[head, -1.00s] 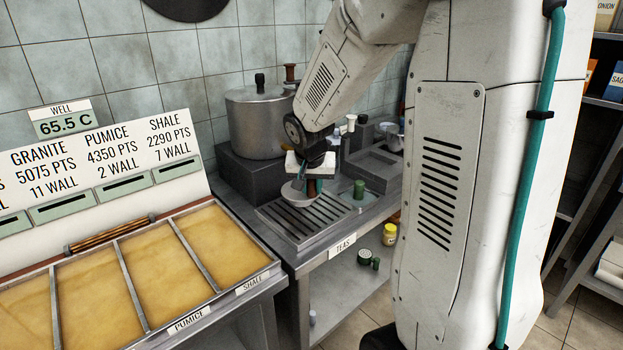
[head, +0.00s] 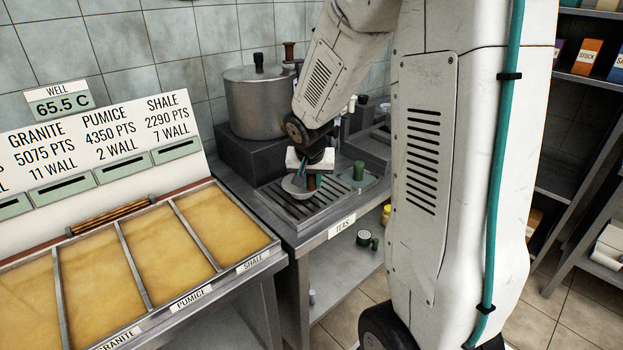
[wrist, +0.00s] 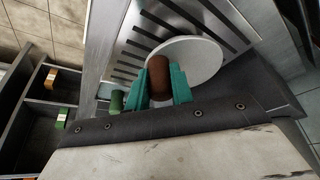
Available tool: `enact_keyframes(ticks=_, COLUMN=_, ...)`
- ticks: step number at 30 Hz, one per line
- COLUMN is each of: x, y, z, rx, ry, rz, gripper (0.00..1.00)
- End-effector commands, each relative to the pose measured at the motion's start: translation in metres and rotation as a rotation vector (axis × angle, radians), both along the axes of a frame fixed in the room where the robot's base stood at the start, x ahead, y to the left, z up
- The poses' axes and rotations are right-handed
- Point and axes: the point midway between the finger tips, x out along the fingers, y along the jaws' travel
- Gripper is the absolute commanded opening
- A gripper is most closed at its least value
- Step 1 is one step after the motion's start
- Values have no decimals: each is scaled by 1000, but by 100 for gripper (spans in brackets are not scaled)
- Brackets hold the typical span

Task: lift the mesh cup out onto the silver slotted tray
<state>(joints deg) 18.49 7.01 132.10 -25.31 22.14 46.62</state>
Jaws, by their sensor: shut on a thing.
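The mesh cup (head: 296,190) is a round grey cup with a brown handle (wrist: 159,76). My gripper (wrist: 164,86) has its teal fingers shut on that handle. In the head view the gripper (head: 308,180) is over the silver slotted tray (head: 292,216), with the cup directly above or on its slots; I cannot tell whether they touch. In the wrist view the cup shows as a pale grey disc (wrist: 198,60) in front of the slotted tray (wrist: 135,50). Mesh detail is too small to see.
A green cylinder (head: 358,170) stands just right of the tray. A large lidded pot (head: 257,105) stands behind on a dark block. Broth-filled wells (head: 165,258) lie to the left. A shelf below the counter holds small jars (head: 364,238).

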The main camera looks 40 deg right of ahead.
Motion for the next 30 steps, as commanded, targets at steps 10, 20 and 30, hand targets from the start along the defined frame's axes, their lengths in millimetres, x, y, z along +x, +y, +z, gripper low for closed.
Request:
enact_keyframes(ticks=10, x=0, y=0, z=-5, rx=0, ry=0, rz=0, gripper=0)
enact_keyframes(ticks=20, x=0, y=0, z=-9, rx=-1, ry=0, rz=0, gripper=40)
enact_keyframes(ticks=30, x=0, y=0, z=-9, rx=-1, ry=1, rz=0, gripper=48)
